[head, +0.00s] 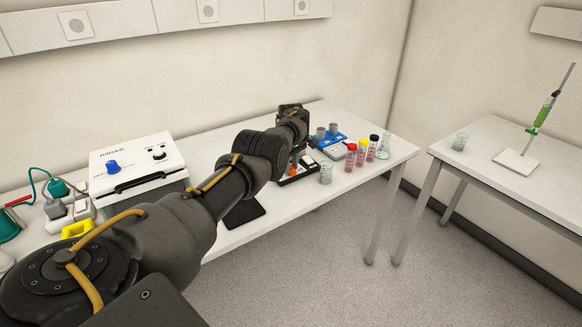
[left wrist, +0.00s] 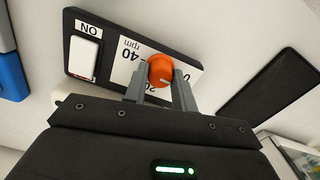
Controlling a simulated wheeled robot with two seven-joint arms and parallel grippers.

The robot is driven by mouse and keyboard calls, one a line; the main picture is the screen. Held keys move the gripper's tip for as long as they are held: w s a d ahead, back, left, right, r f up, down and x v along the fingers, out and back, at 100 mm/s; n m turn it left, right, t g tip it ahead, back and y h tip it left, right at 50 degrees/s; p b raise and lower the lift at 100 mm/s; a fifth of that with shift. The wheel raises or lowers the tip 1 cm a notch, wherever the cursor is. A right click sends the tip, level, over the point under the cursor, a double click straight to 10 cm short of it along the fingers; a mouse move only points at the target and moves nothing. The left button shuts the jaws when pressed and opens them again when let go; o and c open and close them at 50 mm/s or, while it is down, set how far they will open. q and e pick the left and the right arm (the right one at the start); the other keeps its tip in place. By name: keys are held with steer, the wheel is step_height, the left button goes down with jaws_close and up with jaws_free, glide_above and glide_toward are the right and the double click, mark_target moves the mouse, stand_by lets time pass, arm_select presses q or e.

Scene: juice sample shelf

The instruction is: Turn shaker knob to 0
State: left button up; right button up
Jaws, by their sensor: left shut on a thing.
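The shaker's orange knob (left wrist: 160,68) sits on a black control panel (left wrist: 112,24) in the left wrist view. My left gripper (left wrist: 160,80) is shut on the knob, one grey finger on each side. The dial plate around it shows "40", "rpm", part of a "20" and a "0" toward the right. A small pale mark shows on the knob's face, but I cannot tell exactly which number it points to. A white switch (left wrist: 84,57) marked "ON" is beside the dial. In the head view the shaker (head: 297,177) is partly hidden by my left arm.
A glass beaker (head: 325,173), several colour-capped tubes (head: 361,152) and a flask (head: 384,147) stand right of the shaker. A blue rack (head: 332,140) is behind. A white device (head: 135,160) with a blue knob is at left. A second table (head: 480,150) stands right.

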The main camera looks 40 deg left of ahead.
stand_by(0.4)
arm_select(q)
steer(key=o, duration=1)
step_height(320, 180, up, 11)
steer(key=shift+f, duration=0.1)
stand_by(0.4)
